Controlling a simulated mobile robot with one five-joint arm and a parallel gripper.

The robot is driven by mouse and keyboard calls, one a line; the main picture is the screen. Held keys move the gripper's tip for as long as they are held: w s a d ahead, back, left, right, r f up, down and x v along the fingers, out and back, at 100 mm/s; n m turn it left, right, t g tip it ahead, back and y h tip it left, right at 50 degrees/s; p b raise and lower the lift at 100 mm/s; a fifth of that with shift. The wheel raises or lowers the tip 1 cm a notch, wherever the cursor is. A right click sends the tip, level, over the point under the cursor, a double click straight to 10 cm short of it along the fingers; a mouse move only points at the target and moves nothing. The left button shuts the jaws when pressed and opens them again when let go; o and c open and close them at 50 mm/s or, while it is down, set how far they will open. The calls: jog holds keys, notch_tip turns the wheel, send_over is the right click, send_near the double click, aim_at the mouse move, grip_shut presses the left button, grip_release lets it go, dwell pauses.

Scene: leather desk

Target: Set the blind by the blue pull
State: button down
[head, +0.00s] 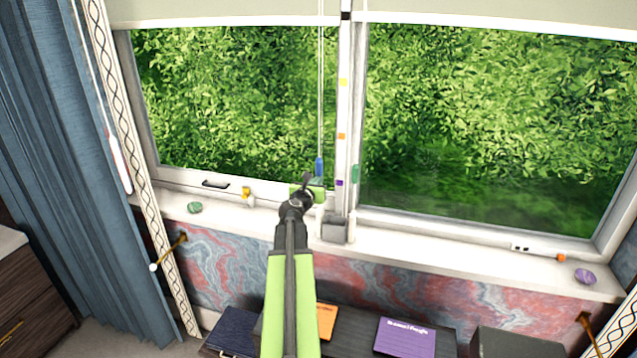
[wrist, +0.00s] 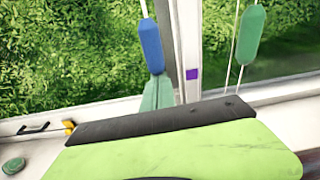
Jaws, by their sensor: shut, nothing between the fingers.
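The blue pull (head: 319,167) hangs upright on thin cords in front of the left window pane, beside the central post. It also shows in the wrist view (wrist: 151,45), with a teal piece (wrist: 157,95) just below it. A green pull (head: 355,173) hangs to the right of the post. The left blind (head: 225,8) is a pale sheet across the top of the left pane. My gripper (head: 307,183) is shut and empty, just below and left of the blue pull in the head view. In the wrist view its dark edge (wrist: 155,121) lies below the pull, apart from it.
The post carries yellow (head: 343,82), orange (head: 341,136) and purple (head: 339,183) marks. A grey holder (head: 334,229) stands on the sill at its foot. A yellow-white window fitting (head: 247,195) and a green stone-like object (head: 194,207) lie left. The right blind (head: 500,10) is high.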

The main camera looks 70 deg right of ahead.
notch_tip(320, 180, up, 27)
jog(key=p, duration=2.5)
jog(key=shift+f+p, duration=0.15)
jog(key=shift+p, duration=0.25)
jog(key=shift+f, duration=0.15)
